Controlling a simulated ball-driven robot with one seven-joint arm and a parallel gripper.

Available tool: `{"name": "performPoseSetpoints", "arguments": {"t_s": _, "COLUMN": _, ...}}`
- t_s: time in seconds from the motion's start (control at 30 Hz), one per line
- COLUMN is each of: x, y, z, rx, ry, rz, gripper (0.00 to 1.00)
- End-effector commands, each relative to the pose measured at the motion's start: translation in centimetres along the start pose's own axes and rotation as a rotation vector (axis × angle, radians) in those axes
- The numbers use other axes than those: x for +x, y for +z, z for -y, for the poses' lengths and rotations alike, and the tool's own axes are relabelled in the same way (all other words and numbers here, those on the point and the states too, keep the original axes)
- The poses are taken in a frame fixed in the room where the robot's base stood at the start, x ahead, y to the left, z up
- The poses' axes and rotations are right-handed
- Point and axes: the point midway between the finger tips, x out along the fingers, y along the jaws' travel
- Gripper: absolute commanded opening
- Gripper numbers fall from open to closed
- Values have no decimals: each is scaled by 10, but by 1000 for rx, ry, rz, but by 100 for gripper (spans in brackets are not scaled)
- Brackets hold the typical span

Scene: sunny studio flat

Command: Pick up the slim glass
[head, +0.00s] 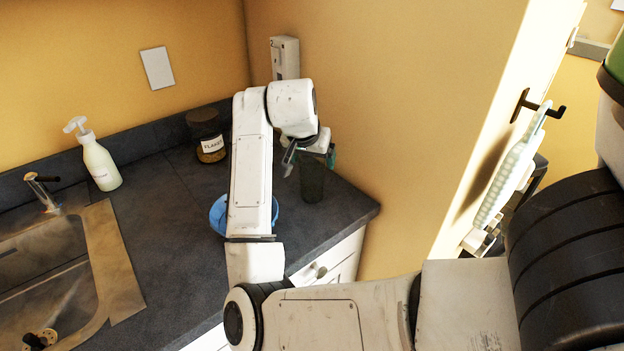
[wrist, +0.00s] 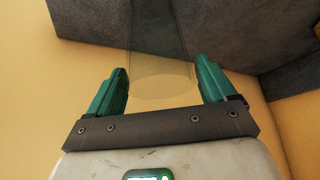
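The slim glass (head: 312,182) is a dark, see-through tumbler. It stands upright near the right corner of the dark counter in the head view. In the wrist view the clear glass (wrist: 162,45) shows faintly, with its round rim between and just beyond the green fingers. My gripper (wrist: 161,68) is open, with one finger on each side of the glass. I cannot see a clear grip on it. In the head view my wrist and one teal finger are at the top of the glass and partly hide its rim.
A blue bowl (head: 217,214) sits left of the glass, mostly behind my arm. A labelled jar (head: 210,145), a soap bottle (head: 99,163) and a sink (head: 50,285) are further left. The yellow wall is close behind the glass, and the counter's edge is near.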

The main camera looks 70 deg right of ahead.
Motion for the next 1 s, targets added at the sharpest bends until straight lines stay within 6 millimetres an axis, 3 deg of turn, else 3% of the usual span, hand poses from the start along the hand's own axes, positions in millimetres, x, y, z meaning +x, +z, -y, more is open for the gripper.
{"name": "performPoseSetpoints", "arguments": {"t_s": 0.07, "x": 0, "y": 0, "z": 0, "rx": 0, "ry": 0, "rz": 0, "gripper": 76}}
{"name": "performPoseSetpoints", "arguments": {"t_s": 0.7, "x": 0, "y": 0, "z": 0, "rx": 0, "ry": 0, "rz": 0, "gripper": 15}}
{"name": "performPoseSetpoints", "arguments": {"t_s": 1.0, "x": -2, "y": -1, "z": 0, "rx": 1, "ry": -1, "rz": -1, "gripper": 14}}
